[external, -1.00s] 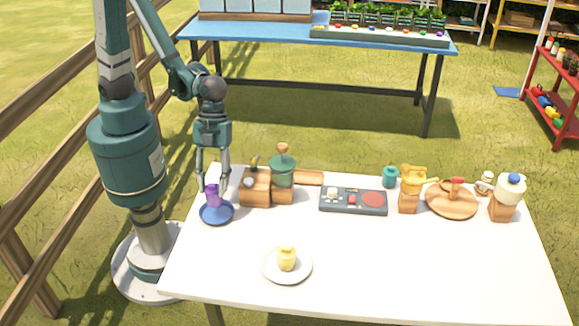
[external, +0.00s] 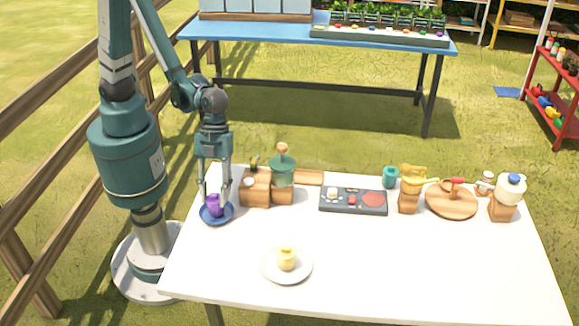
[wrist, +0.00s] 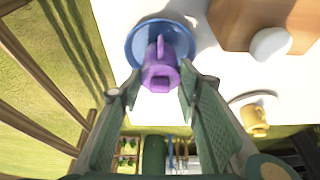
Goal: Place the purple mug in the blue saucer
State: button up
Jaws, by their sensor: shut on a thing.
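The purple mug (external: 213,207) is between the fingers of my gripper (external: 215,206), which is shut on it. The blue saucer (external: 206,219) lies on the left part of the white table, right under the mug. In the wrist view the mug (wrist: 160,70) shows between the fingertips (wrist: 160,88), with its handle towards the saucer's middle. The mug overlaps the saucer (wrist: 140,42) there. I cannot tell whether the mug's base touches the saucer.
A wooden block (external: 256,190) and a green grinder-like thing (external: 282,172) stand close to the right of the saucer. A white plate (external: 269,269) with a yellow cup (external: 286,260) is at the front. The white table's (external: 400,265) front right is clear.

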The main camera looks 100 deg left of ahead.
jog(key=shift+f, duration=0.15)
jog(key=o, duration=1.2)
jog(key=shift+c, duration=0.2)
jog(key=p+v, duration=0.2)
jog(key=v, duration=1)
jog(key=shift+a, duration=0.1)
dwell(0.5)
